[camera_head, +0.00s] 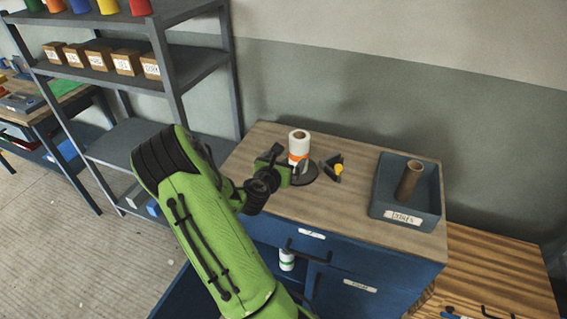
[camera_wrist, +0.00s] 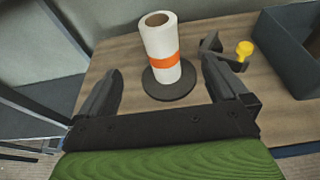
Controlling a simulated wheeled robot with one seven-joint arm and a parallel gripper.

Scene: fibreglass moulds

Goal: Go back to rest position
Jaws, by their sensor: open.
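My green arm reaches over the wooden top of a blue cabinet (camera_head: 345,205). My gripper (camera_wrist: 172,84) is open. In the wrist view its two dark fingers point toward a white roll (camera_wrist: 160,40) with an orange band, one finger on each side. The roll stands upright on a round dark base (camera_wrist: 168,88); it also shows in the head view (camera_head: 299,142). No contact between fingers and roll is visible. In the head view the gripper partly hides the base.
A dark tool with a yellow knob (camera_head: 338,169) lies right of the roll. A blue-grey bin (camera_head: 405,216) holding a brown tube (camera_head: 409,180) is further right. A grey shelf (camera_head: 170,70) with labelled boxes stands at left. A wall is behind the cabinet.

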